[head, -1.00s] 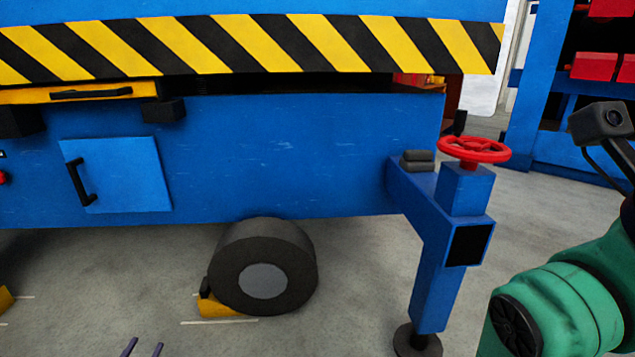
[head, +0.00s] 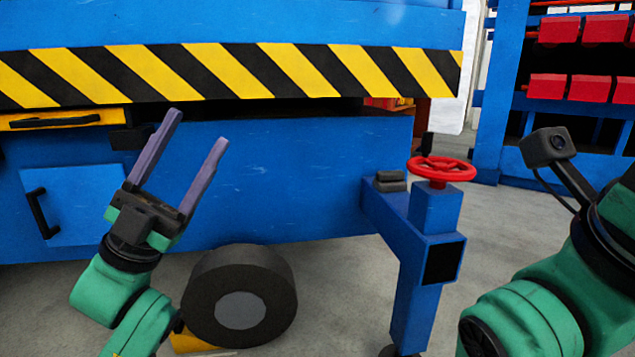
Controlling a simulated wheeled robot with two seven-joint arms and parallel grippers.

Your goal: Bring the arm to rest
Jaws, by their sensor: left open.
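My left gripper (head: 196,152) is raised in front of the blue machine (head: 290,170), left of the middle of the head view. Its two purple fingers point up and stand wide apart, with nothing between them. The green left arm (head: 130,315) comes up from the bottom left. My green right arm (head: 540,315) is at the right edge, with a dark camera (head: 548,147) on it; its gripper is out of view.
A black wheel (head: 240,296) with a yellow chock (head: 190,343) is below the machine. A blue support leg (head: 420,280) with a red handwheel (head: 441,169) stands on the right. A striped edge (head: 300,70) runs above. A rack with red bins (head: 560,88) is at the back right.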

